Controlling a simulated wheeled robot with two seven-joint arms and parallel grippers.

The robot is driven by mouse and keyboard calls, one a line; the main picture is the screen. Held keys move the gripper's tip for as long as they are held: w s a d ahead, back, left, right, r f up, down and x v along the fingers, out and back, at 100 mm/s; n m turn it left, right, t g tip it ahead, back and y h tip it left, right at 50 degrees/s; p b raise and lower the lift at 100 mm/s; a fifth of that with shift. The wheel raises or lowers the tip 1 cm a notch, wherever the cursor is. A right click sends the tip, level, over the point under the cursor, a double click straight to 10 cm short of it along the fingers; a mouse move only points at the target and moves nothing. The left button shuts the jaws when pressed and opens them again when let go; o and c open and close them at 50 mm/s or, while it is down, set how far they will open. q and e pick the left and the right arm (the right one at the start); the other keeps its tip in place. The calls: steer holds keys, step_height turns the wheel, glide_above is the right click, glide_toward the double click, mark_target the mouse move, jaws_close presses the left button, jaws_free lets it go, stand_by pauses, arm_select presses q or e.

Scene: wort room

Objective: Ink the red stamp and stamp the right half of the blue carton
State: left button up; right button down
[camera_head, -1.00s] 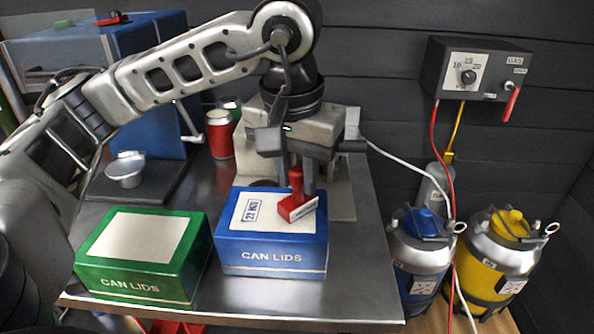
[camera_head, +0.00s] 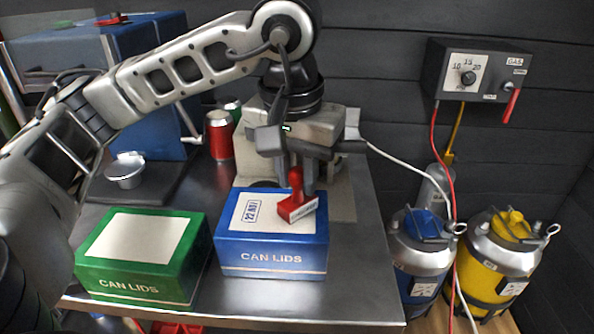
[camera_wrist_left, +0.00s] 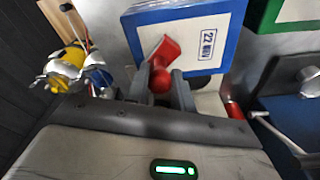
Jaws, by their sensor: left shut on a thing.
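The blue carton (camera_head: 272,261) marked CAN LIDS stands on the steel table, with a white panel on its top. A blue print, "22 NOV", shows on the left half of that panel. My left gripper (camera_head: 297,180) is shut on the red stamp (camera_head: 296,200) by its handle, over the right half of the panel. The stamp is slightly tilted in view, and I cannot tell whether its base touches the carton. In the left wrist view the stamp (camera_wrist_left: 164,58) sits between the fingers (camera_wrist_left: 160,88), beside the print on the blue carton (camera_wrist_left: 228,55). My right gripper is out of view.
A green carton (camera_head: 140,280) with a blank white top stands to the left of the blue one. A red can (camera_head: 220,135) and a blue machine (camera_head: 150,90) stand behind. Blue (camera_head: 420,255) and yellow (camera_head: 490,262) kegs stand right of the table.

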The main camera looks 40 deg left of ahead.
arm_select(q)
steer(key=shift+f, duration=0.1)
steer(key=shift+r+p, duration=0.9)
steer(key=shift+r, duration=0.4)
steer(key=shift+r+p, duration=1.35)
steer(key=shift+r, duration=0.95)
steer(key=shift+f, duration=0.1)
